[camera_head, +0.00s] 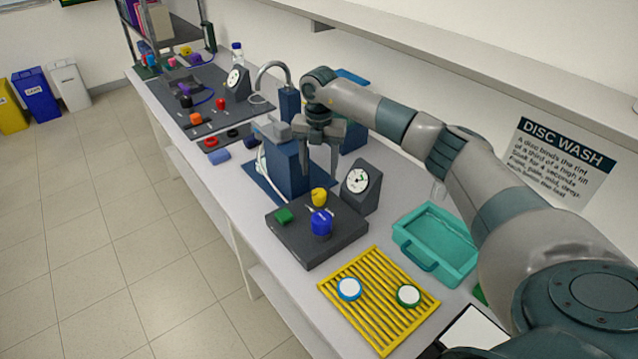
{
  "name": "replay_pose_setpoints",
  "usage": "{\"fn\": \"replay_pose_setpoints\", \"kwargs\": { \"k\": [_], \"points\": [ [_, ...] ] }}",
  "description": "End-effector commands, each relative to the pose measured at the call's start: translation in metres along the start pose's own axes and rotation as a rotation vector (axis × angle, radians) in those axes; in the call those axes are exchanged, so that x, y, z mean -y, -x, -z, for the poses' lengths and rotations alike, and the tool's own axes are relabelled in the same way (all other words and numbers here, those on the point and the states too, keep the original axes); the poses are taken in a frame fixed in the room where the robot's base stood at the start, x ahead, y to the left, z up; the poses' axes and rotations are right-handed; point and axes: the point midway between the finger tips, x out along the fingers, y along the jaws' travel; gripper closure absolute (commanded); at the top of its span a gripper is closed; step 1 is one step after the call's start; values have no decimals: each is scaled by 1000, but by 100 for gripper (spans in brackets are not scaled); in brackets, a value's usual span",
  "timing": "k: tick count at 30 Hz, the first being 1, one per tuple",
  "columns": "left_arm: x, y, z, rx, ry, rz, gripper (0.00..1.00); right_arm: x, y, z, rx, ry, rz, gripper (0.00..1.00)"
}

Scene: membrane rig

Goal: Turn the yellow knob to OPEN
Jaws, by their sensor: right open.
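A yellow knob (319,196) stands on a dark grey panel (300,245) in the middle of the bench. A blue knob (321,222) stands just in front of it and a green block-like control (284,216) to its left. A gauge with a white round face (358,180) stands at the panel's back right. My right gripper (318,167) is open and empty, fingers pointing down, above and slightly behind the yellow knob, apart from it. Labels by the knob are too small to read. My left gripper is out of view.
A blue block-shaped unit (284,170) and a curved tap (272,69) stand behind the panel. A yellow rack (378,325) with two discs lies in front, beside a teal tray (436,240). A second panel (200,90) with knobs lies farther back. A shelf (440,60) overhangs.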

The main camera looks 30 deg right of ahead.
Motion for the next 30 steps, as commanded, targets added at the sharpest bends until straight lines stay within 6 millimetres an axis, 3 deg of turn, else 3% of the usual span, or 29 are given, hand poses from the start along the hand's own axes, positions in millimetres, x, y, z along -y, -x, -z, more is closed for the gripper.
{"fn": "replay_pose_setpoints", "kwargs": {
  "k": [9, 15, 28, 30],
  "points": [
    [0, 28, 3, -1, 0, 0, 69, 1, -52, 1, -2, -2, 3, 48],
    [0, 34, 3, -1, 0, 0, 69, 0, -74, 1, -2, -1, 1, 48],
    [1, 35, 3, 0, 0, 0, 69, 0, -81, 0, 0, 0, 0, 48],
    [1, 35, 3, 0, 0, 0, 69, 0, -81, 0, 0, 0, 0, 64]
  ]
}}
